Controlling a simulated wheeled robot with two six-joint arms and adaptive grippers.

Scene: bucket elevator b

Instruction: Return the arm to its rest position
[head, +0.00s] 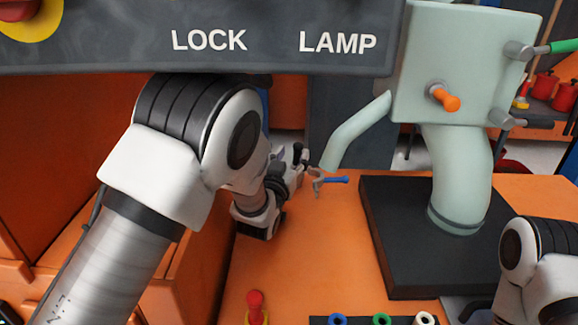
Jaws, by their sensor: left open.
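My left arm comes in from the left and reaches away over the orange table. Its gripper (303,166) is small and far off, partly covered by its own wrist. It is open beside a small blue handle (336,180) with a grey end, near the foot of a pale green pipe. I cannot tell whether they touch. Part of my right arm shows at the lower right edge; its gripper is out of the picture.
A dark panel marked LOCK and LAMP (275,40) hangs across the top, close above my left arm. A pale green housing (455,60) with orange and green handles stands on a black base (395,240). A red knob (256,303) and coloured rings lie in front. The middle table is clear.

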